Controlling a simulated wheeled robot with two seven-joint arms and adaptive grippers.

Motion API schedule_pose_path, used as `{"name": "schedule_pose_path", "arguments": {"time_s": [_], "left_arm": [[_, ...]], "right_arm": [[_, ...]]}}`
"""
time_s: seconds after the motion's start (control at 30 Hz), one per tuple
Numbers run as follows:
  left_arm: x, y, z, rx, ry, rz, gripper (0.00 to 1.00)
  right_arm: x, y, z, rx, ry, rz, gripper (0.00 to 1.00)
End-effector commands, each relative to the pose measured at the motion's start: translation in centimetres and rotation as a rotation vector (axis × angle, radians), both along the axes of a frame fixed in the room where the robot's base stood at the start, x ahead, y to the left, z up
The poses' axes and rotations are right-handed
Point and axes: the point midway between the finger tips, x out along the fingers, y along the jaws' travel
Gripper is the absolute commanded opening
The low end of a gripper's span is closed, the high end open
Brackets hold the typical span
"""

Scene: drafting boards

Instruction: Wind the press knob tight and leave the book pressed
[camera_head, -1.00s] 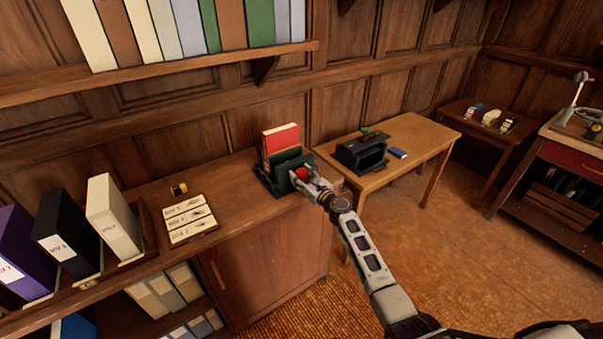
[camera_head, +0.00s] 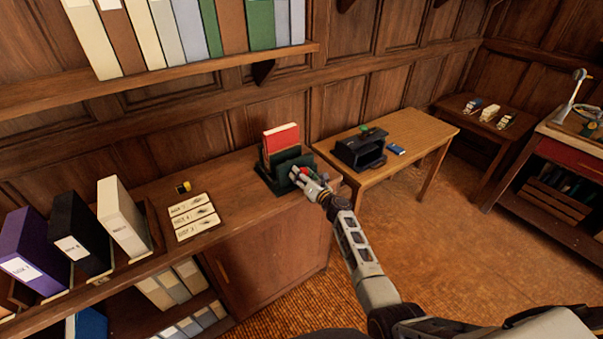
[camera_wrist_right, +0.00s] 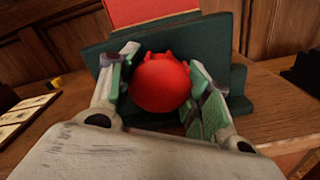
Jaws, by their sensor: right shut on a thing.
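The dark green book press (camera_head: 271,184) stands on the wooden cabinet top near its right end. A red book (camera_head: 281,138) sits upright in it, its top showing above the plates. The red press knob (camera_wrist_right: 160,83) is on the front of the press, between the fingers of my right gripper (camera_wrist_right: 163,88), which is shut on it. In the head view my right gripper (camera_head: 303,175) reaches the press from the lower right and mostly covers the knob. The press and book (camera_wrist_right: 150,12) also show behind the knob in the wrist view. My left gripper is not in view.
Left of the press lie a board with white labelled cards (camera_head: 193,216) and a small yellow and black item (camera_head: 183,187). Binders (camera_head: 122,217) stand farther left. A wooden table (camera_head: 425,133) with a black device (camera_head: 360,150) stands to the right.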

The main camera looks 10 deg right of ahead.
Motion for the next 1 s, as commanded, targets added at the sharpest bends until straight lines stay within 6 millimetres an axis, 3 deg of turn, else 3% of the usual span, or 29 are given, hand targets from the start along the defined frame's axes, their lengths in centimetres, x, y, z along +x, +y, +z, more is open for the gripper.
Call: {"name": "schedule_pose_path", "arguments": {"time_s": [0.43, 0.6, 1.0], "left_arm": [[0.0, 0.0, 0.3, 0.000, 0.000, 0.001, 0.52], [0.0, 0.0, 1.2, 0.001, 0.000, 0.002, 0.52], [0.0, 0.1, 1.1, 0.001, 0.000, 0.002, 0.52]], "right_arm": [[-0.1, 0.1, -0.3, 0.028, 0.015, 0.002, 0.26], [-0.1, 0.1, -0.2, 0.111, 0.046, 0.000, 0.26], [-0.1, 0.0, -0.4, 0.331, 0.125, 0.000, 0.26]]}}
